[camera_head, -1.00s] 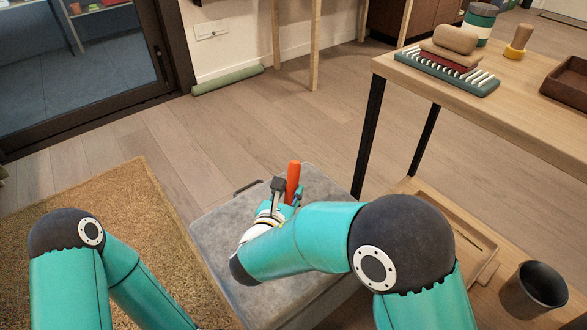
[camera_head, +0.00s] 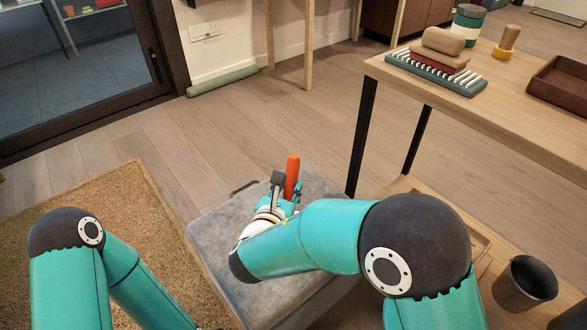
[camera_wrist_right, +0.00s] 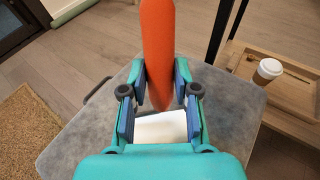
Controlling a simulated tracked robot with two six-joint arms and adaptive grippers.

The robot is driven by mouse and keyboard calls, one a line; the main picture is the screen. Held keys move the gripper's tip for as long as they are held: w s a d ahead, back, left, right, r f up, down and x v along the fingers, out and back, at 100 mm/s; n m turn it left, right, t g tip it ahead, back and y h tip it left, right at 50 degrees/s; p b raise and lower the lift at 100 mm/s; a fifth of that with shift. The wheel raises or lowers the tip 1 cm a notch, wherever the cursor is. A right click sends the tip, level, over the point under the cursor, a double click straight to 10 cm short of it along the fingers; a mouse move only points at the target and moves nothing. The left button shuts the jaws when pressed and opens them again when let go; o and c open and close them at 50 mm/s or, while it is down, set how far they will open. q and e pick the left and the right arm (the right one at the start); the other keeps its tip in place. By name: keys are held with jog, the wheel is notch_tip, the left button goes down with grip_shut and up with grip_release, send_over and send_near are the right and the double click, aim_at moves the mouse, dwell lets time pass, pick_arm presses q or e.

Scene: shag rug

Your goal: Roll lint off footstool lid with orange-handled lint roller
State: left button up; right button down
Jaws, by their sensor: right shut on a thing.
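The footstool lid (camera_head: 213,222) is a grey, soft-looking square in the middle of the head view, partly covered by my right arm. It also fills the middle of the right wrist view (camera_wrist_right: 75,132). The lint roller's orange handle (camera_head: 292,175) stands up from my right gripper (camera_head: 284,190). In the right wrist view, the fingers are closed around the orange handle (camera_wrist_right: 158,45). The white roller head (camera_wrist_right: 160,127) shows below them, over the lid; I cannot tell whether it touches. No lint can be made out. My left arm shows at lower left, its gripper out of view.
A wooden table (camera_head: 500,100) stands at right, with a brush-like teal item (camera_head: 435,75) and a brown tray (camera_head: 560,84). Its low shelf holds a dark cup (camera_head: 525,283). A tan shag rug (camera_head: 95,235) lies left of the footstool. Floor behind it is clear.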

aim_at(290, 166)
jog(key=shift+r+p, duration=1.6)
jog(key=shift+r, duration=1.1)
